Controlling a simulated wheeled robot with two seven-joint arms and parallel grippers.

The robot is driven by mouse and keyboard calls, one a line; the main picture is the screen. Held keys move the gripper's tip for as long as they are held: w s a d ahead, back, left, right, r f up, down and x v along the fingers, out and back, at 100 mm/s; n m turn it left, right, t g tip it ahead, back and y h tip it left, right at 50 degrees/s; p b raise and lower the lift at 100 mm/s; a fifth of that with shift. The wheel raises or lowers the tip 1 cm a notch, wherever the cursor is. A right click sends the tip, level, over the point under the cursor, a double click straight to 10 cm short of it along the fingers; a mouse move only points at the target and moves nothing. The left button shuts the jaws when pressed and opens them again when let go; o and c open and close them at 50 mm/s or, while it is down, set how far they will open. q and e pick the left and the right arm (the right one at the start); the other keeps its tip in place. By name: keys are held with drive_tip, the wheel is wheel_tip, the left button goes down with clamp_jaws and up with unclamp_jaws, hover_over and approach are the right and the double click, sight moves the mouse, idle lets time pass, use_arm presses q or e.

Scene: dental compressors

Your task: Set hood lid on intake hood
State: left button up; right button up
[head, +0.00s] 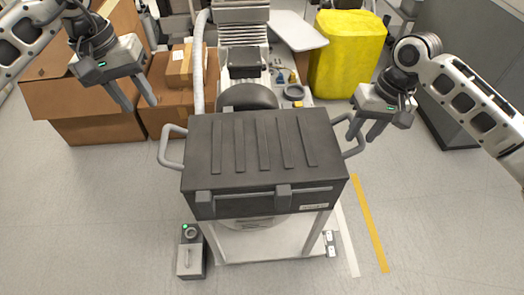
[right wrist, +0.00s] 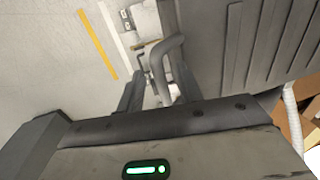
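The dark grey ribbed hood lid (head: 262,145) lies level at the centre of the head view, with two latches on its front edge. It has a left handle (head: 170,147) and a right handle (head: 355,136). It stands above a pale frame (head: 270,240); the lid hides most of what is under it, so I cannot tell the hood apart from it. My left gripper (head: 133,104) is open and empty, up and left of the left handle. My right gripper (head: 364,134) is open at the right handle; in the right wrist view the handle (right wrist: 170,52) appears between its fingers, contact unclear.
Cardboard boxes (head: 75,105) stand at the back left and a yellow bin (head: 347,50) at the back right. A white hose (head: 198,65) runs behind the lid. A small grey box (head: 190,252) sits on the floor at front left. Floor on both sides is clear.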

wheel_tip(320, 180, up, 10)
drive_tip(key=d, duration=0.1)
drive_tip(key=shift+d, duration=0.4)
drive_tip(key=shift+w+f, duration=0.1)
